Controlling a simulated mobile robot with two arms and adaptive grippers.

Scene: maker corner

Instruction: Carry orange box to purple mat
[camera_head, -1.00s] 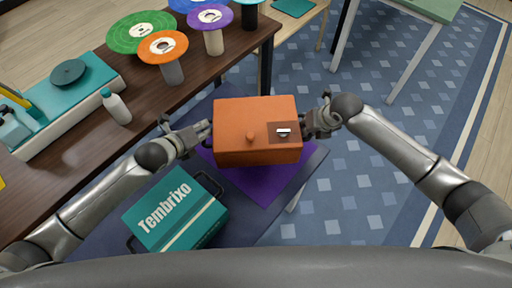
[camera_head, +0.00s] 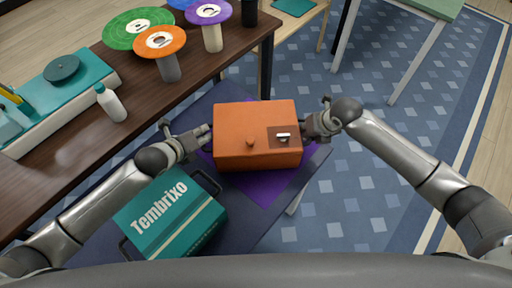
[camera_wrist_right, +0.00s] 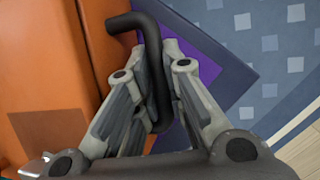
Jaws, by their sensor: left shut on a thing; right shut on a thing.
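The orange box (camera_head: 250,155) is held between my two grippers in the head view, over the purple mat (camera_head: 262,187). The mat shows in front of the box and at its sides; whether the box touches it I cannot tell. My left gripper (camera_head: 204,137) is at the box's left side, shut, its grip on a handle there mostly hidden. My right gripper (camera_head: 312,128) is at the right side. In the right wrist view its fingers (camera_wrist_right: 155,95) are shut on the box's black handle (camera_wrist_right: 150,40), with the orange side (camera_wrist_right: 45,60) beside it.
A teal Tembrixo case (camera_head: 175,215) stands on the same dark blue table (camera_head: 270,225), near my left forearm. A brown table (camera_head: 60,165) at the left holds a white bottle (camera_head: 111,104) and several round-topped stands. Patterned carpet (camera_head: 370,175) lies open at the right.

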